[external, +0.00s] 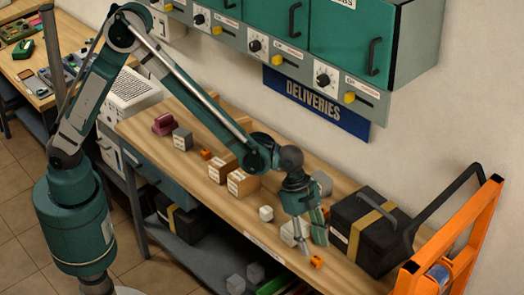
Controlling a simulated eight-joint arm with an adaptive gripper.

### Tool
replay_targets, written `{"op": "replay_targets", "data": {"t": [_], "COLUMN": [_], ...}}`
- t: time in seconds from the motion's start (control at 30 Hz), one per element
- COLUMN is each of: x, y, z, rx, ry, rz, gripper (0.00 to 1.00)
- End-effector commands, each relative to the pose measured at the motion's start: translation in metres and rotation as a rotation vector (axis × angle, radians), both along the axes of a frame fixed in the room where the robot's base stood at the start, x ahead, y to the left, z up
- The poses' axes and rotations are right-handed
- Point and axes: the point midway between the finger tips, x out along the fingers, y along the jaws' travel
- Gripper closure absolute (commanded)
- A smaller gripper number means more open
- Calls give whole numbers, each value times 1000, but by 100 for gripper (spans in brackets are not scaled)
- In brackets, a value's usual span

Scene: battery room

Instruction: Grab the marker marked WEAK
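No lettering on the small blocks is legible, so I cannot tell which one is the marker marked WEAK. My gripper (312,246) points down over the front right of the wooden bench. Its fingers look apart, with nothing visible held between them. A small orange piece (316,262) lies just below the fingertips, near the bench's front edge. A white block (288,233) is close to the left of the fingers, partly hidden by them. A smaller white block (266,213) stands farther left. Two wooden blocks with pale labels (222,168) (242,183) stand left of my forearm.
A black case with a yellow band (365,232) stands right of my gripper, beside an orange frame (455,250). A grey block (322,183) is behind the gripper. Grey (182,139), small orange (205,154) and maroon (163,124) items lie at left. Green cabinets (350,40) hang above.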

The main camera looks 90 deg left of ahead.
Motion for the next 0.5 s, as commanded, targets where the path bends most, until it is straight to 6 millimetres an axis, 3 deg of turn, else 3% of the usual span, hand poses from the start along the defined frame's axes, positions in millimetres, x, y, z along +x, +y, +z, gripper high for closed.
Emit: {"op": "replay_targets", "data": {"t": [0.27, 0.5], "x": [0, 5], "y": [0, -4], "z": [-1, -15], "rx": [0, 0], "ry": [0, 0], "rz": [0, 0], "gripper": [63, 63]}}
